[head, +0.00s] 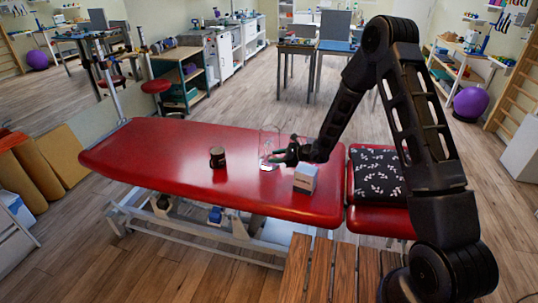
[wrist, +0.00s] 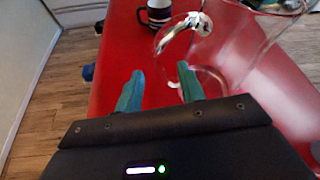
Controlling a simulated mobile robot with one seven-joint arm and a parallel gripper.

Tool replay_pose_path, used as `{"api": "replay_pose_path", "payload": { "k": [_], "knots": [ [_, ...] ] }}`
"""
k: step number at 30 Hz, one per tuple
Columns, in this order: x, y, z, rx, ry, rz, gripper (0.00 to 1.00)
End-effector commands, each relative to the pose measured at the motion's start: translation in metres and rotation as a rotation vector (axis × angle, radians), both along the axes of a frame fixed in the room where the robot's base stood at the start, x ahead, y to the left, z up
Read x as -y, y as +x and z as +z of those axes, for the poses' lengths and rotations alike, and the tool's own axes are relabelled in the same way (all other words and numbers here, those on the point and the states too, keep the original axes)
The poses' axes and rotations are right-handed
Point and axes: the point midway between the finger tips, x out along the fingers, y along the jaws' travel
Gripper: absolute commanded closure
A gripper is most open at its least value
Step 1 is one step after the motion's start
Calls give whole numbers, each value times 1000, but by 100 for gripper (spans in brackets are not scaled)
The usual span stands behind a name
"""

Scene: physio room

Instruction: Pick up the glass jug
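The clear glass jug (head: 269,143) stands on the red treatment table (head: 160,150), faint and partly behind my gripper in the head view. In the wrist view the jug (wrist: 245,52) fills the upper right, with its curved handle on its left side. My gripper (head: 283,156) is beside the jug at about table-top height. In the wrist view its two teal fingers (wrist: 159,86) are apart with nothing held between them. The handle lies just beyond the fingertips. I cannot tell whether the fingers touch the glass.
A dark mug (head: 217,158) stands left of the jug; its pale stripes show in the wrist view (wrist: 158,14). A white and blue-grey box (head: 305,178) stands close to the right of my gripper. A patterned black cushion (head: 378,172) lies farther right. The table's left part is clear.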

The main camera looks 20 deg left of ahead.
Motion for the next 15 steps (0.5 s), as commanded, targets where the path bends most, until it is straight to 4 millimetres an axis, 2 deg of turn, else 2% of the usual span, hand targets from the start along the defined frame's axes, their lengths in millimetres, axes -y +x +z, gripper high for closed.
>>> {"api": "replay_pose_path", "payload": {
  "k": [3,11,15],
  "knots": [
    [-15,2,-6,0,1,1,61],
    [-30,2,-13,0,1,2,61],
    [-47,2,-22,0,1,3,61]
  ]
}}
